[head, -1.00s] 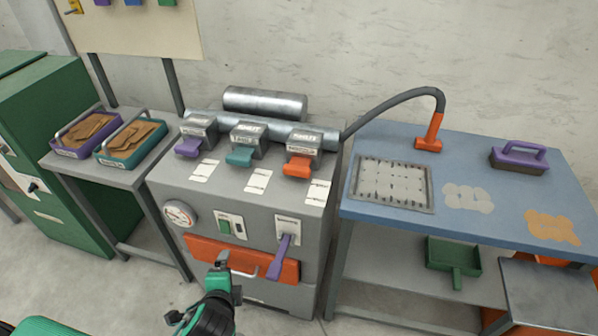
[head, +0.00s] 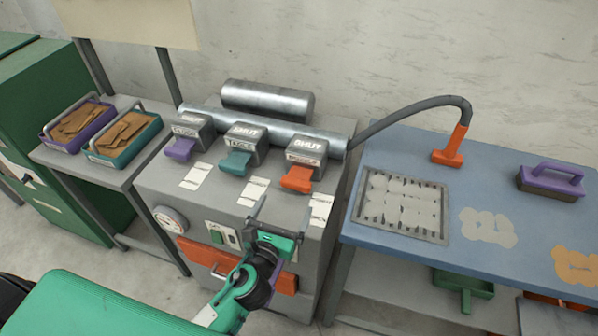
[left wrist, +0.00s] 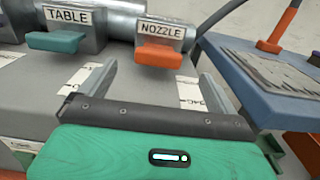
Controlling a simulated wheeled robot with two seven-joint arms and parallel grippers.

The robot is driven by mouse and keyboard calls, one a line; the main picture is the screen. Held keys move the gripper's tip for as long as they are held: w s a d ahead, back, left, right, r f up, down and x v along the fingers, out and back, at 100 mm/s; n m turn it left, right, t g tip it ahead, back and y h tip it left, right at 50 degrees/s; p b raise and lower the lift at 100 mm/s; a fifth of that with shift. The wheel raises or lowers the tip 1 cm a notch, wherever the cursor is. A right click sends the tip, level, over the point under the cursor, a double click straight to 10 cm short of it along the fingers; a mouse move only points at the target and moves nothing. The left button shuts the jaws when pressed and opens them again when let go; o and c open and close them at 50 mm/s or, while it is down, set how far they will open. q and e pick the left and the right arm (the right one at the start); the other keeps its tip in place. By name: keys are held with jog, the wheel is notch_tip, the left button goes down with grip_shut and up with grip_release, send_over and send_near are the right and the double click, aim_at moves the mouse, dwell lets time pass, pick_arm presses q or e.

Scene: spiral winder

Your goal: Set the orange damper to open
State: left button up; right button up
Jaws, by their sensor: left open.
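The orange damper (head: 297,178) is the rightmost of three paddle dampers on the grey cabinet's pipe. Its grey housing (head: 306,152) reads SHUT on top, and a NOZZLE label shows on its front in the left wrist view, where the orange paddle (left wrist: 158,56) juts forward. My left gripper (head: 281,217) is open and empty, below and in front of the paddle, apart from it. In the left wrist view its two fingers (left wrist: 155,82) point towards the damper, with a gap between them. My right gripper is not in view.
A teal damper (head: 234,163), labelled TABLE, and a purple damper (head: 180,149) stand to the left. A grey hose (head: 410,107) arches right to the blue table (head: 400,150). An orange drawer front (head: 205,253) is lower on the cabinet, partly behind my arm.

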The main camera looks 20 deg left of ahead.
aim_at(297, 178)
pick_arm(q)
jog(key=w, duration=0.3)
jog(key=shift+w+d, duration=0.1)
jog(key=shift+w, duration=0.1)
jog(key=w+p, duration=0.1)
jog(key=w, duration=0.5)
jog(key=shift+w, duration=0.3)
jog(key=shift+w+d, duration=0.1)
jog(key=shift+w, duration=0.55)
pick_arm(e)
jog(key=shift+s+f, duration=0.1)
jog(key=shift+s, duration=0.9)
pick_arm(q)
jog(key=shift+c, duration=0.2)
